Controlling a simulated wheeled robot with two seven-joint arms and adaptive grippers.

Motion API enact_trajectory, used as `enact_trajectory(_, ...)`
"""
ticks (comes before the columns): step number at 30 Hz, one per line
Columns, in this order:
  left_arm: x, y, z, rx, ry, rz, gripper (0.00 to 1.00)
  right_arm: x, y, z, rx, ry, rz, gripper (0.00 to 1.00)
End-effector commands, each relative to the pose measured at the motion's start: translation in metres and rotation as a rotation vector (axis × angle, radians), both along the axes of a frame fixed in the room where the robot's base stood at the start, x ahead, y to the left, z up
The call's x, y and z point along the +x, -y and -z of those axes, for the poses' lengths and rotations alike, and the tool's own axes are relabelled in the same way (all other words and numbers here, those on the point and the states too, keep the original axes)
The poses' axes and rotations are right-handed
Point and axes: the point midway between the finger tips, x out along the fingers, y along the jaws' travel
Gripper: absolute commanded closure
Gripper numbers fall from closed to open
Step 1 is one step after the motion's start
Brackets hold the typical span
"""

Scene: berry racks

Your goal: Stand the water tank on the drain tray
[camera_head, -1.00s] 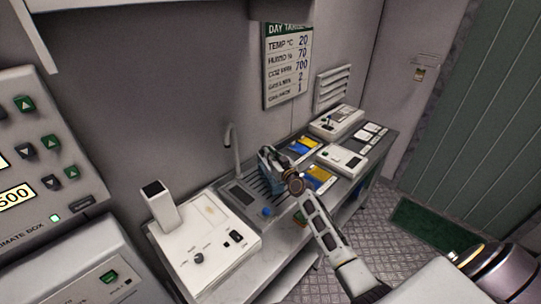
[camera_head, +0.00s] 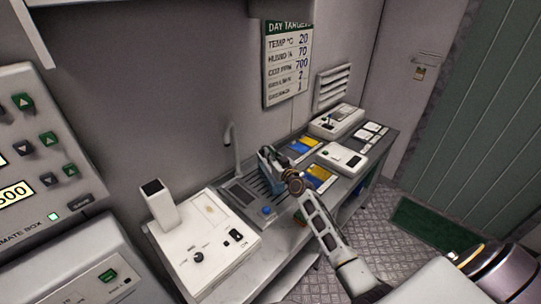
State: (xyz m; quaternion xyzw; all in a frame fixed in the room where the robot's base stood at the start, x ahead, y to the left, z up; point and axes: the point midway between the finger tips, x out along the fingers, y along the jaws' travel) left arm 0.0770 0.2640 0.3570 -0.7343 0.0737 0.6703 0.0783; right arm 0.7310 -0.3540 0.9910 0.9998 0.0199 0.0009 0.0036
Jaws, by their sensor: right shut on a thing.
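The water tank (camera_head: 265,158) looks like a small blue-grey box at the back of the counter, near the wall. My right gripper (camera_head: 278,170) is shut on it, and the gripper and wrist hide part of it. The drain tray (camera_head: 257,185) looks like the dark ribbed surface beside the grey tap (camera_head: 231,150). The tank is over or at the tray's far right end; I cannot tell whether it touches the tray. My left gripper is not in view.
A white machine with a knob (camera_head: 205,250) stands left of the tray. Blue and yellow packs (camera_head: 318,175) and white devices (camera_head: 341,158) lie to the right on the counter. A targets sign (camera_head: 288,62) hangs on the wall behind. The counter's front edge is close to my right forearm.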

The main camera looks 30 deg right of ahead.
Motion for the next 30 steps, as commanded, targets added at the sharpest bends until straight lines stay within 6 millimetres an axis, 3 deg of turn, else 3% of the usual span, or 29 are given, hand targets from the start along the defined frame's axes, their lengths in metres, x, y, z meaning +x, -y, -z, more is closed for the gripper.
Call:
enact_trajectory(9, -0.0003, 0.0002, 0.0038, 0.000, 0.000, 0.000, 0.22, 0.0004, 0.0003, 0.0012, -0.001, 0.005, 0.001, 1.00)
enact_trajectory(10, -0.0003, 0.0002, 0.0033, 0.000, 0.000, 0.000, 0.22, 0.0005, 0.0003, 0.0007, -0.001, 0.005, 0.001, 0.87)
enact_trajectory(15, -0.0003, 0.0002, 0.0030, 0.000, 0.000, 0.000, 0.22, 0.0003, 0.0002, 0.0016, -0.001, 0.003, 0.001, 0.65)
enact_trajectory(30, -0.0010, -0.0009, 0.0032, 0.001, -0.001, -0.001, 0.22, -0.0037, 0.0002, 0.0045, -0.001, -0.002, 0.000, 0.65)
